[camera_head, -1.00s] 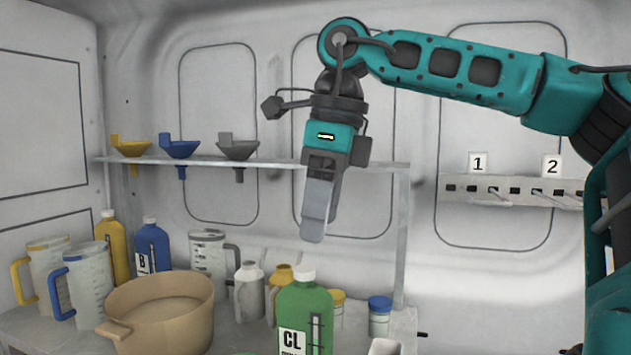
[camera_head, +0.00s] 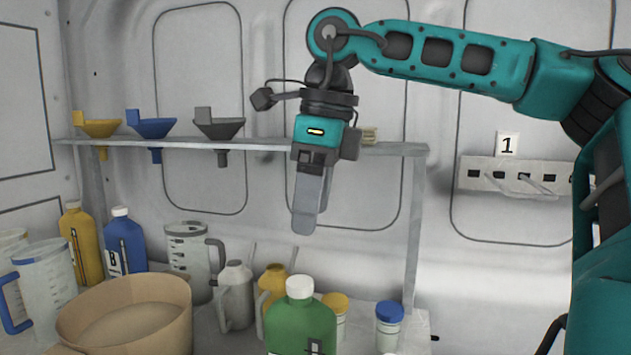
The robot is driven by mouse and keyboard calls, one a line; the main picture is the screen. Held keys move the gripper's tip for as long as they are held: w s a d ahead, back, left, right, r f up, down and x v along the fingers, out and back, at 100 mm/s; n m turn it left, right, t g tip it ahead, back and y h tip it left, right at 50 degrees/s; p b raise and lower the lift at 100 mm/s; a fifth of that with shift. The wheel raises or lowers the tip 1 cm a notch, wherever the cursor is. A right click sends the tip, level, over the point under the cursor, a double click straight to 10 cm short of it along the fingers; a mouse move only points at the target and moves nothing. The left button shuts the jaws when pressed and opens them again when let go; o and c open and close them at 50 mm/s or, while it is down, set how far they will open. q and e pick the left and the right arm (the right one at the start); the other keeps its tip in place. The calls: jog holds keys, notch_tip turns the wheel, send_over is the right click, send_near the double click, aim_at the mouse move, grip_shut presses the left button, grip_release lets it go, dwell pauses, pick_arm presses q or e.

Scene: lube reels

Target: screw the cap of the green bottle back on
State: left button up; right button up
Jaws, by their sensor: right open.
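The green bottle (camera_head: 299,329) stands at the bottom middle, its lower part cut off by the picture's edge. A white cap (camera_head: 300,287) sits on its top; I cannot tell how tight it is. My right gripper (camera_head: 305,228) hangs from the teal arm, pointing down above the bottle and apart from it. Its fingers overlap from this side, it is open, and nothing shows between them. My left gripper is not in view.
A tan pot (camera_head: 165,338) stands at lower left, near clear jugs, a yellow bottle (camera_head: 82,240) and a blue bottle (camera_head: 124,245). Small jars with a yellow lid and a blue lid (camera_head: 389,311) stand right of the green bottle. Funnels rest on the shelf (camera_head: 285,144) behind.

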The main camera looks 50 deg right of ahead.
aim_at(301, 281)
jog(key=f, duration=0.3)
jog(key=w+f, duration=0.1)
jog(key=f, duration=0.6)
jog(key=shift+w+a+b, duration=0.15)
jog(key=shift+a+b, duration=0.2)
jog(key=shift+c, duration=0.5)
jog(key=c, duration=1)
jog(key=shift+f+m+b, duration=0.1)
jog(key=shift+m+b, duration=0.7)
jog(key=shift+m, duration=0.2)
jog(key=shift+m+h+b, duration=0.3)
jog(key=shift+m+b, duration=0.3)
jog(key=shift+m, duration=0.5)
jog(key=shift+a+m, duration=0.1)
jog(key=shift+m, duration=0.5)
